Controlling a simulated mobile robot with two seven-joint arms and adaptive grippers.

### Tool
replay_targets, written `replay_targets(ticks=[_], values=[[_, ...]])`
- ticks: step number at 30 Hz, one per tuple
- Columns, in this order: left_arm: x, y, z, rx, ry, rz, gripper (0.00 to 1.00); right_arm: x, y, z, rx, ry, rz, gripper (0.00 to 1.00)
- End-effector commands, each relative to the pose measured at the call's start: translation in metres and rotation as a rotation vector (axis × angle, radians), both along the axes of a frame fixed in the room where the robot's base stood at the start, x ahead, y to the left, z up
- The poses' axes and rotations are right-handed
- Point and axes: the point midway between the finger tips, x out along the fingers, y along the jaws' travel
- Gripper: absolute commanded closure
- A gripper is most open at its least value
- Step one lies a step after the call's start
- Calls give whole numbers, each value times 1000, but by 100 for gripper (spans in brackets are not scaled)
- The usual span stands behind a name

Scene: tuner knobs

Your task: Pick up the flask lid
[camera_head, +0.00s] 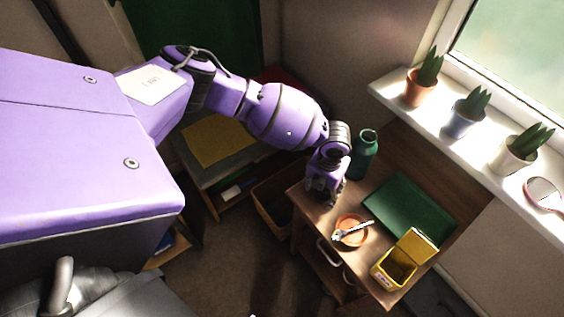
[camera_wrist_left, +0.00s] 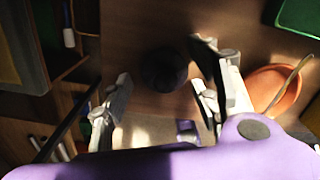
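The flask (camera_head: 363,158) is a dark green bottle standing upright at the back of the small wooden table, with its round mouth showing uncovered. A dark round object (camera_wrist_left: 166,69), which looks like the flask lid, sits on the tabletop in the left wrist view. My left gripper (camera_head: 330,197) is low over the table's left end, left of the flask. In the left wrist view its fingers (camera_wrist_left: 162,82) are spread apart, one to each side of the dark lid, with visible gaps. In the head view the gripper hides the lid. My right gripper is not in view.
On the table (camera_head: 312,220) are an orange dish (camera_head: 343,239) with a utensil across it, a green tray (camera_head: 408,206) and a yellow open box (camera_head: 396,268). A windowsill (camera_head: 440,122) with potted plants lies behind. A wooden bin (camera_head: 270,212) stands left of the table.

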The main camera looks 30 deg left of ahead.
Motion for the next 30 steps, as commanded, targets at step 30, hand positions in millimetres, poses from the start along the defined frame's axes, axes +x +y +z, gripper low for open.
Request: replay_targets(ticks=[30], values=[[-19,-3,62,-3,-8,-4,81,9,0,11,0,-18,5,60]])
